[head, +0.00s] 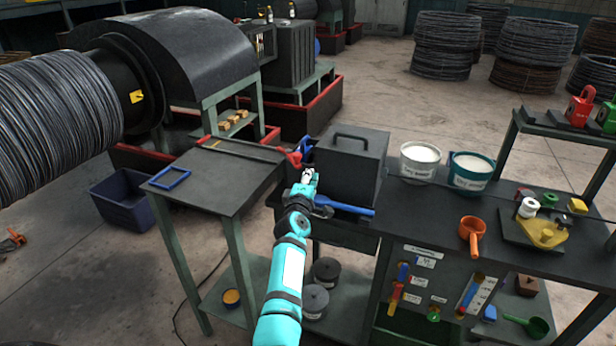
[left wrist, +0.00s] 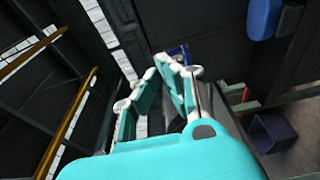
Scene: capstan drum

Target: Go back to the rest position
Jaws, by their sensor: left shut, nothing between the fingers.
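My left arm is teal and reaches up from the bottom middle of the head view. My left gripper (head: 308,176) is beside the left side of a dark box with a handle (head: 352,168), above the bench. I cannot tell if it touches the box. In the left wrist view my left gripper (left wrist: 176,64) has its fingers together with nothing held between them. My right gripper is not in view.
A blue bar (head: 345,207) lies in front of the box, and a red and blue tool (head: 298,153) is behind my gripper. White (head: 420,160) and teal (head: 470,170) buckets stand right of the box. The small side table (head: 215,185) is mostly bare.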

